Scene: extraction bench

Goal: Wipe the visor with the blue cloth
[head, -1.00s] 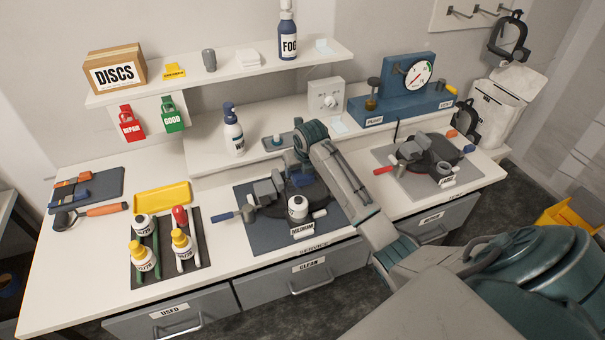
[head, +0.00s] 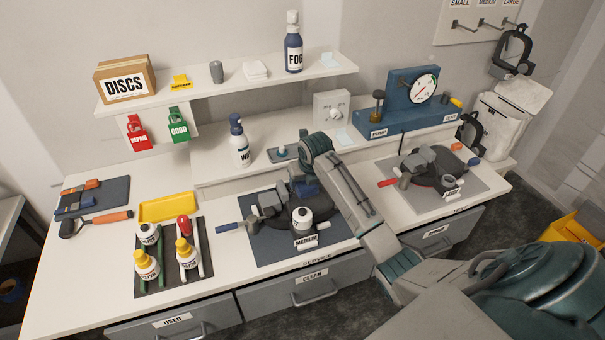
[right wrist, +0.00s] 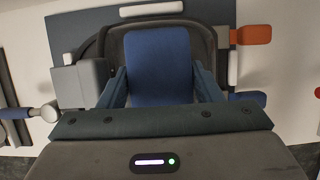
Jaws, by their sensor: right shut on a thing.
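The blue cloth (right wrist: 158,62) is a flat blue pad between the fingers of my right gripper (right wrist: 160,85) in the right wrist view. The gripper is shut on it. I cannot tell whether cloth and visor touch. In the head view my right gripper (head: 300,184) is partly hidden by its wrist, above this mask (head: 272,222). My left gripper is not in view.
A white round canister (head: 302,218) sits at the mask's front. A dark tray with several bottles (head: 158,282) stands to the left. Another mask (head: 430,172) lies to the right. A shelf (head: 220,92) and a pump gauge unit (head: 415,105) stand behind.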

